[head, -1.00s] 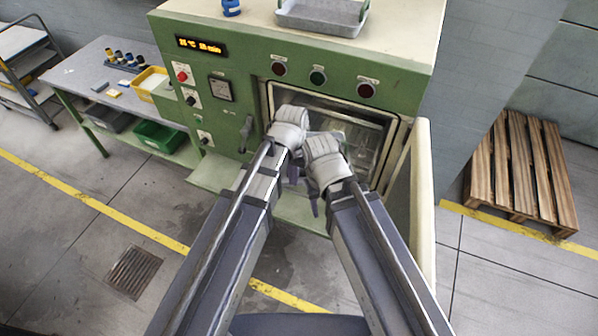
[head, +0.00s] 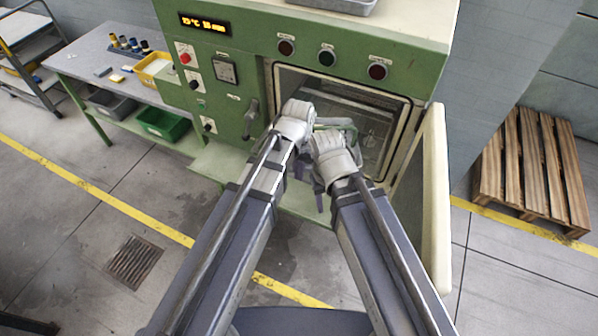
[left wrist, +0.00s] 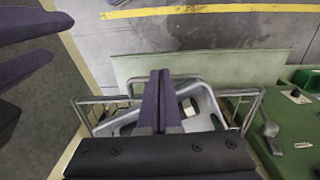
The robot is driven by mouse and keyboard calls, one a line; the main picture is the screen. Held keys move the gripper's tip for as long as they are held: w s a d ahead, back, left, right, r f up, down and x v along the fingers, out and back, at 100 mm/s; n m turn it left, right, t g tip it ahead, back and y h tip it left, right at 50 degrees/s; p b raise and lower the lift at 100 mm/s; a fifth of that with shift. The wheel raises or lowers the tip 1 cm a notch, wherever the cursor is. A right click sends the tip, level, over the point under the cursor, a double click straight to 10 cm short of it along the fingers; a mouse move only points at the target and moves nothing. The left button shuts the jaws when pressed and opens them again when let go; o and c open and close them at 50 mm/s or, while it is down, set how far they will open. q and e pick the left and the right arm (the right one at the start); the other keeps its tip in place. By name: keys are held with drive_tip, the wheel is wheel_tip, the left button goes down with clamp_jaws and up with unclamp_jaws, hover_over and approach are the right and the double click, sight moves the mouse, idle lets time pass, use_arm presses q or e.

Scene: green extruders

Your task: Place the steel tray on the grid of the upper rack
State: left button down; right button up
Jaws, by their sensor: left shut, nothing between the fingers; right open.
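A grey steel tray (head: 342,4) lies on top of the green oven-like machine (head: 255,50), partly cut off by the top edge of the head view. The machine's chamber (head: 375,125) is open, with metal racks inside, partly hidden by my arms. My left gripper (left wrist: 160,75) is shut and empty, pointing down over a wire rack (left wrist: 92,112) and a pale metal frame-like piece (left wrist: 203,103) that I cannot identify for certain. In the head view its fingers are mostly hidden by its wrist. My right gripper (left wrist: 61,39) is open and empty, close beside the left one.
The open door (head: 432,205) stands to the right of the chamber. A green ledge (head: 225,165) juts out below it. A side table (head: 85,65) with a yellow bin (head: 153,66) is at left. The front floor is open.

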use_arm(q)
drive_tip(key=w+f+b, duration=0.1)
drive_tip(key=f, duration=0.1)
drive_tip(key=w+d+f+b, duration=0.1)
drive_tip(key=w+f+b, duration=0.1)
drive_tip(key=shift+w+d+f, duration=0.1)
drive_tip(key=shift+w+d, duration=0.05)
drive_tip(key=shift+w, duration=0.25)
drive_tip(key=w, duration=0.1)
drive_tip(key=w+d, duration=0.1)
drive_tip(key=w, duration=0.1)
drive_tip(key=w+d, duration=0.1)
drive_tip(key=shift+w, duration=0.3)
drive_tip(key=shift+s+a, duration=0.1)
drive_tip(key=shift+s, duration=0.05)
